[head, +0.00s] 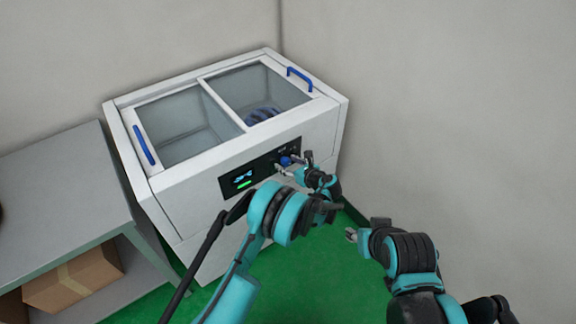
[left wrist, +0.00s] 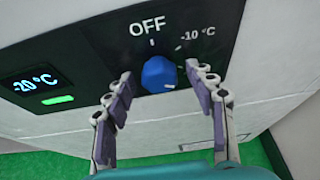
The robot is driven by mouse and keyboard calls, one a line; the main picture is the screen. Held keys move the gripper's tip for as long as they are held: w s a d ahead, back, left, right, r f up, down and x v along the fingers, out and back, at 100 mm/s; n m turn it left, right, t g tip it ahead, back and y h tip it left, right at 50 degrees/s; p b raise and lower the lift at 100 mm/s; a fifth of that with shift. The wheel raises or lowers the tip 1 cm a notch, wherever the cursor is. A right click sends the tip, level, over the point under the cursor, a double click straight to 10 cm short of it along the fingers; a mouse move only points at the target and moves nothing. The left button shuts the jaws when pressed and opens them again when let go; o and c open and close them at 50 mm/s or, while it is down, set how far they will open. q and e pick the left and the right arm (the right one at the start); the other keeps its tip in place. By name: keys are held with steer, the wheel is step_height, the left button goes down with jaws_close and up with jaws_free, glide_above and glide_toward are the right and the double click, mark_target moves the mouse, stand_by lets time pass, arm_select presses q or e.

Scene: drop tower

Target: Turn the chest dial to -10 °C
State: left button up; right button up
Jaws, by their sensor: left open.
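The chest dial (left wrist: 158,73) is a blue knob on the black control panel (left wrist: 95,65), with OFF above it and -10 °C at its upper right. A small white mark shows at the knob's lower right. The panel display (left wrist: 35,82) reads -20 °C over a green bar. My left gripper (left wrist: 160,84) is open, one finger on each side of the dial, with gaps showing. In the head view the dial (head: 286,161) is partly hidden by my left gripper (head: 291,166). My right gripper (head: 351,235) is lower right, away from the chest; its jaws are unclear.
The white chest (head: 190,208) has glass lids with blue handles (head: 144,145) and something blue-grey inside (head: 262,115). A grey shelf table (head: 60,180) with a cardboard box (head: 75,280) stands at left. Walls close in behind and right. Green floor (head: 335,280) is clear in front.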

arm_select(q)
steer(key=c, duration=1.1)
steer(key=shift+c, duration=0.2)
steer(key=n+t+h, duration=0.1)
steer(key=n, duration=0.3)
steer(key=shift+a+t+h, duration=0.1)
steer(key=shift+t+h, duration=0.3)
steer(key=n+t+h, duration=0.1)
steer(key=n+t, duration=0.1)
steer(key=n, duration=0.2)
steer(key=shift+s+t, duration=0.1)
steer(key=shift+t, duration=0.2)
steer(key=shift+f+h, duration=0.1)
steer(key=shift+h, duration=0.2)
